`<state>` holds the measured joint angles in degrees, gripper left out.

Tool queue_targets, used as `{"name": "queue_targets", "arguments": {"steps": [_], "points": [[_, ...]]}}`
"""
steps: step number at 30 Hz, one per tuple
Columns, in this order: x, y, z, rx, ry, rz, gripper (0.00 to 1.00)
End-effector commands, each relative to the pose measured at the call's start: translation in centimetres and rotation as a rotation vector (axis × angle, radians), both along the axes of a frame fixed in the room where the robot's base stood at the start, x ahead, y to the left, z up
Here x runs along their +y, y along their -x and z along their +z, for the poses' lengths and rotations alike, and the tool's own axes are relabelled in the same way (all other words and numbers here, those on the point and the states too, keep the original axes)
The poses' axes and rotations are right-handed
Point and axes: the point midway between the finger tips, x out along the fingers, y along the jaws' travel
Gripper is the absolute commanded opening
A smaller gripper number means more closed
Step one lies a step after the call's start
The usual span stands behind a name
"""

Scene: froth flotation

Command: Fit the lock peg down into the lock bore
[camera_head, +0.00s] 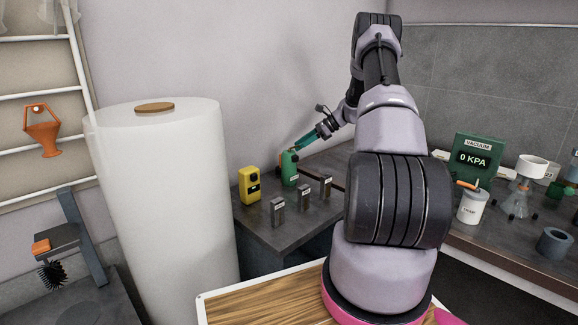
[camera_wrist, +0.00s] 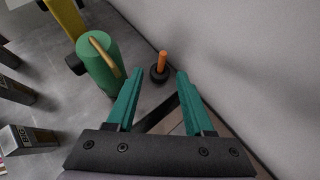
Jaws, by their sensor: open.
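My gripper (camera_wrist: 158,86) is open, its two teal fingers spread with nothing held between them. In the head view my gripper (camera_head: 305,141) is low over the far end of the dark bench, beside a green cylinder. In the wrist view a small orange peg with a round black base (camera_wrist: 161,63) stands just beyond the fingertips, apart from them. I take it for the lock peg, but no label shows. A dark grey ring-shaped block with a hole (camera_head: 555,243) stands on the right bench. I cannot tell whether it is the lock bore.
The green cylinder (camera_wrist: 98,62) stands close to the left finger. A yellow device (camera_head: 249,185) and several small labelled grey blocks (camera_head: 304,197) stand nearby. A wall closes the right side of the wrist view. A white cup and a vacuum gauge (camera_head: 474,158) are on the right bench.

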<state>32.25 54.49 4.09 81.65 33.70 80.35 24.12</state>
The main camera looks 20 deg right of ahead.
Motion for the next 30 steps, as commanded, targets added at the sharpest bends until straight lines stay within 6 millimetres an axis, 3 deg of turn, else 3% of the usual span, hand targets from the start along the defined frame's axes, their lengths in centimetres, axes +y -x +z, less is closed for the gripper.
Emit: {"name": "queue_targets", "arguments": {"steps": [5, 30], "points": [[-0.1, -0.4, -1.5, 0.013, -0.027, -0.021, 0.53], [7.9, -3.9, -6.8, 0.013, -0.025, -0.020, 0.53]]}}
